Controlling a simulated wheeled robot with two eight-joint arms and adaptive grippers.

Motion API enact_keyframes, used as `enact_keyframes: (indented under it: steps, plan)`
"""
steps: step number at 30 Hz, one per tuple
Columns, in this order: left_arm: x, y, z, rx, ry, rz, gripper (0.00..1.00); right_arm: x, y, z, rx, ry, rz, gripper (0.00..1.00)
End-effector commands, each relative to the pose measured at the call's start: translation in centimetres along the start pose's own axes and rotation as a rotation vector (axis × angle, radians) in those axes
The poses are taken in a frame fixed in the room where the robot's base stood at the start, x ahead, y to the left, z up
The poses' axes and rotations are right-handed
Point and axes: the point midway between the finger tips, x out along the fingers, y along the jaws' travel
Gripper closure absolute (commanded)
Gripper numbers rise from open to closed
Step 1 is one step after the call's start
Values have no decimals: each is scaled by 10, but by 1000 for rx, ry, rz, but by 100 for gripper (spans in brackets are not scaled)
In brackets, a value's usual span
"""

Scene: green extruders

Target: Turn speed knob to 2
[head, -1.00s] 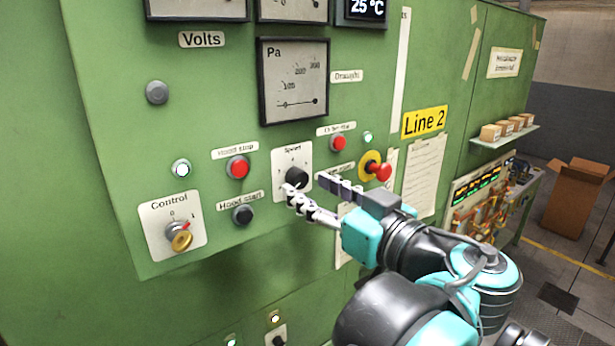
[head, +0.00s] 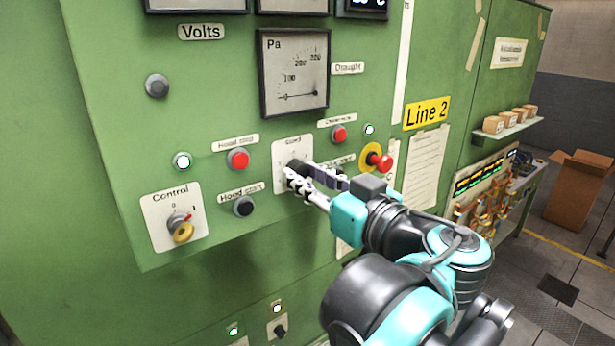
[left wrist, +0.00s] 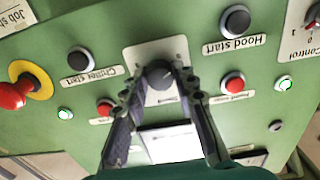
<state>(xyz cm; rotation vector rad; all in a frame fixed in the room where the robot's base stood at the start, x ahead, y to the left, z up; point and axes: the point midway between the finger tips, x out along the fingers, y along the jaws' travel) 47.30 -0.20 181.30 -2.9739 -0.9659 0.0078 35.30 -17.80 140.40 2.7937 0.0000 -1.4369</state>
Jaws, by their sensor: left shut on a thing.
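The black speed knob (head: 295,167) sits on a white plate labelled Speed (head: 292,150) on the green panel. My left gripper (head: 300,178) is at the knob, its fingers closed around it. In the left wrist view the black knob (left wrist: 158,74) shows between the fingertips, and the speed plate (left wrist: 150,55) is upside down behind it. The fingers hide part of the plate's scale, and I cannot read which number the knob points to. My right gripper is not in view.
A red mushroom button (head: 380,161) on a yellow ring is close to the right. Red hood stop button (head: 237,159) and black hood start button (head: 243,206) are to the left. The control key switch (head: 181,229) is at lower left.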

Motion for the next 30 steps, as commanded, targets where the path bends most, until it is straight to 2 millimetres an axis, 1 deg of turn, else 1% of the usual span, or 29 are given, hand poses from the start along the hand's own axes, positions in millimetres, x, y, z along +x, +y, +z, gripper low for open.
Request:
enact_keyframes:
  steps: [5, 11, 30]
  plan:
    - [0, 0, 0, 62, 0, 0, 100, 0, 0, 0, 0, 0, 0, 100]
    - [0, 0, 0, 201, 0, 0, 100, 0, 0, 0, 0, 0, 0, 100]
    - [0, -1, -1, 781, 1, -1, 100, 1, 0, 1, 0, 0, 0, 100]
